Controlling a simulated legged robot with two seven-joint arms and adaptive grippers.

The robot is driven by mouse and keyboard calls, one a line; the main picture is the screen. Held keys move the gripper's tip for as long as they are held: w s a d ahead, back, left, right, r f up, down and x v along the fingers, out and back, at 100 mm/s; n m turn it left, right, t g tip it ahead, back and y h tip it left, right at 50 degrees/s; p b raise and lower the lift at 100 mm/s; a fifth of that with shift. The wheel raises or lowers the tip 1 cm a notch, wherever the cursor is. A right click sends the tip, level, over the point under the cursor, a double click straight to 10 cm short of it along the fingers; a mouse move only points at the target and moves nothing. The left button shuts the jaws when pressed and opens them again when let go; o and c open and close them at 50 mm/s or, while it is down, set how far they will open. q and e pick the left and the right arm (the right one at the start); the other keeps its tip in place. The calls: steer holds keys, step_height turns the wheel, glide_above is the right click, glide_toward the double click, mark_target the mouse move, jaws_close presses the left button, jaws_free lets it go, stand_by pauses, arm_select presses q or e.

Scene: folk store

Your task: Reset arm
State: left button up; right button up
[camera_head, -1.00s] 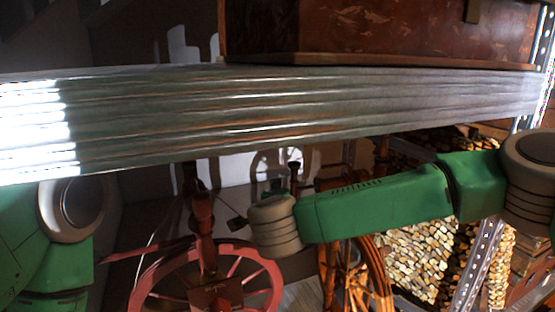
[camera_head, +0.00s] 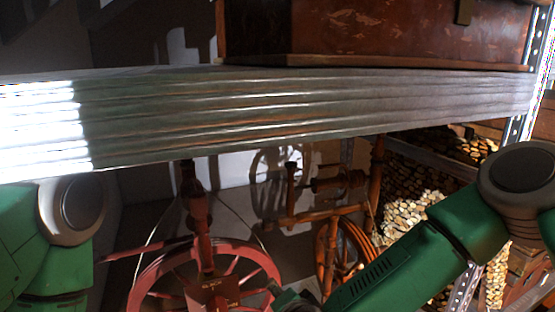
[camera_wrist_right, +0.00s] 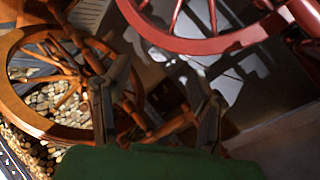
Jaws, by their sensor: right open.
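My right gripper (camera_wrist_right: 158,92) shows in the right wrist view with its two dark fingers spread apart. It is open, and nothing is held between the fingers. Behind it are spinning wheels and the floor. In the head view my green right arm (camera_head: 390,268) slopes down and left from the right side, and its gripper is hidden below the bottom edge. My left arm (camera_head: 40,245) shows only its green upper part and grey joint at the left edge. My left gripper is out of both views.
A corrugated metal shelf edge (camera_head: 300,108) crosses above the arms, with a brown wooden chest (camera_head: 400,30) on it. A red spinning wheel (camera_head: 150,280) and an orange-brown one (camera_head: 350,250) stand below. Stacked firewood (camera_head: 412,215) and a perforated metal post (camera_head: 535,70) are at the right.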

steer(key=s+d+f+n+g, duration=0.4)
steer(key=s+d+f, duration=0.2)
steer(key=s+f, duration=0.5)
steer(key=s+d+f+n+g+h, duration=0.1)
steer(key=s+d+f+n+g, duration=0.1)
steer(key=s+d, duration=0.8)
steer(key=s+d+f+n+g+h, duration=0.2)
steer(key=s+d+f+n+g, duration=0.1)
steer(key=s+d, duration=0.7)
steer(key=shift+s+d+f+n+g, duration=0.15)
steer(key=shift+s+d+n+g, duration=0.2)
steer(key=shift+s+g, duration=0.65)
steer(key=shift+d+f, duration=0.1)
steer(key=shift+d, duration=0.1)
